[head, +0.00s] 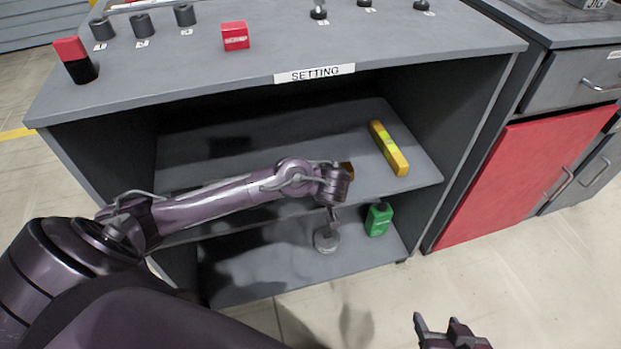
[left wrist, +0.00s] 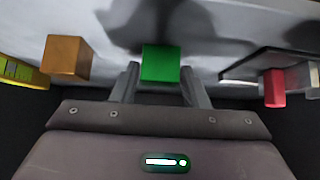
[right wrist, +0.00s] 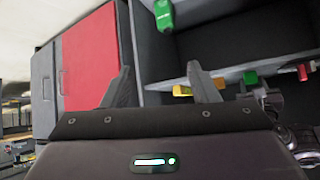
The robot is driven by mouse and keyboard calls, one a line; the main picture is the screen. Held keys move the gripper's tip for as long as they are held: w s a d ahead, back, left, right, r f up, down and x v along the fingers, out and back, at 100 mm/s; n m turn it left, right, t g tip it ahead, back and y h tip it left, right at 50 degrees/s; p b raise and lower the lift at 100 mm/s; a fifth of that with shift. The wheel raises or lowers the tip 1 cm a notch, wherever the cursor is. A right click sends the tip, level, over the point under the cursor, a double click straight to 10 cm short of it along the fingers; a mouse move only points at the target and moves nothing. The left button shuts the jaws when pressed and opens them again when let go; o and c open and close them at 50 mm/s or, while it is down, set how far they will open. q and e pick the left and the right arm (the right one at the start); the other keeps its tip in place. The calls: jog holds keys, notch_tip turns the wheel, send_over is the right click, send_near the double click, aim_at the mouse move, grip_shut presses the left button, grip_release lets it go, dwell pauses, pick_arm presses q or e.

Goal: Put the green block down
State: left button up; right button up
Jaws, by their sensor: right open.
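The green block (left wrist: 160,64) is between the fingers of my left gripper (left wrist: 160,80) in the left wrist view, with both fingers close against its sides. It also shows in the right wrist view (right wrist: 250,77), at the middle shelf (head: 415,170) of the cabinet. I cannot tell whether it touches the shelf. In the head view my left arm reaches into the cabinet and hides the block. My right gripper (head: 452,332) is open and empty, low in front of the cabinet; its spread fingers show in the right wrist view (right wrist: 158,75).
An orange block (left wrist: 68,58) and a yellow bar (head: 388,148) lie to one side of the green block, a red block (left wrist: 274,88) to the other. A green bottle (head: 378,218) stands on the bottom shelf. A red box (head: 235,36) sits on the cabinet top.

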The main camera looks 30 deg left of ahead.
pick_arm(q)
jog(key=o, duration=0.3)
pick_arm(e)
jog(key=shift+r, duration=0.1)
pick_arm(q)
jog(key=shift+p+v, duration=0.6)
jog(key=shift+v, duration=0.55)
jog(key=p+v, duration=0.2)
jog(key=v, duration=0.7)
jog(key=shift+s+d+f+m+g+h, duration=0.3)
jog(key=shift+s+d+f+m+h, duration=1.4)
jog(key=shift+s+d+m, duration=0.9)
jog(key=shift+s+d+f+m+g+h, duration=0.3)
jog(key=shift+s+d+f+m+h, duration=1.05)
jog(key=shift+s+d+f+m, duration=1.25)
jog(key=shift+s+d+f+m+g+h, duration=0.3)
jog(key=shift+s+d+f+m+h, duration=1.2)
jog(key=shift+s, duration=1.8)
pick_arm(e)
jog(key=s+d+f+g+h, duration=0.2)
jog(key=s+d+f+g, duration=0.1)
jog(key=s+d+g, duration=0.1)
jog(key=shift+s+d+f+m+g, duration=0.15)
jog(key=shift+s+f+m+g, duration=0.2)
jog(key=shift+s, duration=0.45)
pick_arm(q)
jog(key=shift+d+r+m, duration=0.2)
jog(key=shift+d+m, duration=0.2)
